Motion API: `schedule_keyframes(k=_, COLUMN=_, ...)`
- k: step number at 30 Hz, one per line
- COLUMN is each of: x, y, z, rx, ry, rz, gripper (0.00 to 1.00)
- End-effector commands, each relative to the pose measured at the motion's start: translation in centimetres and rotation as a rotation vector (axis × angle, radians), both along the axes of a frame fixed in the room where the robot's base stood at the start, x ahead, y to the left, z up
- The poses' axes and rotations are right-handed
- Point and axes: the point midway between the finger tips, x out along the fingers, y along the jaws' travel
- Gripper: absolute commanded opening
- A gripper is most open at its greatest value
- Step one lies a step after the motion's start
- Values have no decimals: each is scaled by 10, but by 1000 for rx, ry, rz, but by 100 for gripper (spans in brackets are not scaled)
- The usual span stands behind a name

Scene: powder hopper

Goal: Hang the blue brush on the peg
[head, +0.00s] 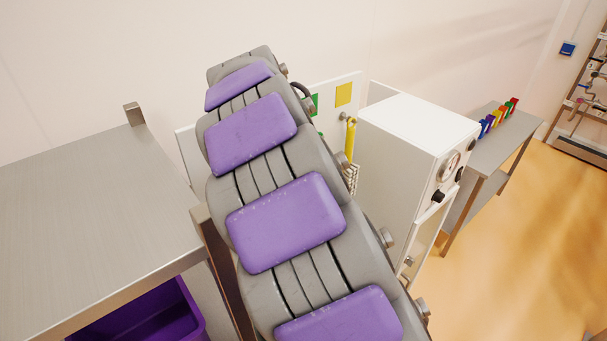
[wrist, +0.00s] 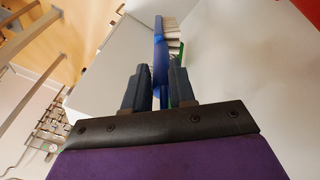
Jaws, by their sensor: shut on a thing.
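In the wrist view, my gripper (wrist: 158,78) is shut on the handle of the blue brush (wrist: 159,48). The handle runs up and away between the two dark fingers, and pale bristles show at its far end. In the head view, my own arm hides my gripper and the blue brush. A white board (head: 352,78) stands behind the arm, with a yellow square (head: 344,94) and part of a green square (head: 315,104). A yellow tool (head: 350,138) hangs below the yellow square, by a small metal peg (head: 344,117). I cannot make out an empty peg for the blue brush.
A white cabinet (head: 408,130) with gauges and knobs stands right of the board. A steel table (head: 80,210) is at left, with a purple bin (head: 150,315) below. A bench (head: 490,150) with several coloured items is at right. The orange floor at right is open.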

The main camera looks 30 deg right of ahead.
Motion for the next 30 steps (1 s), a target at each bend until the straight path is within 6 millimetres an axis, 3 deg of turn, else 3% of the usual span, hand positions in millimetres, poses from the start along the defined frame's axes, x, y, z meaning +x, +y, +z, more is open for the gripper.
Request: schedule_keyframes(k=30, x=54, y=7, z=-4, rx=1, ry=-1, rz=0, gripper=0)
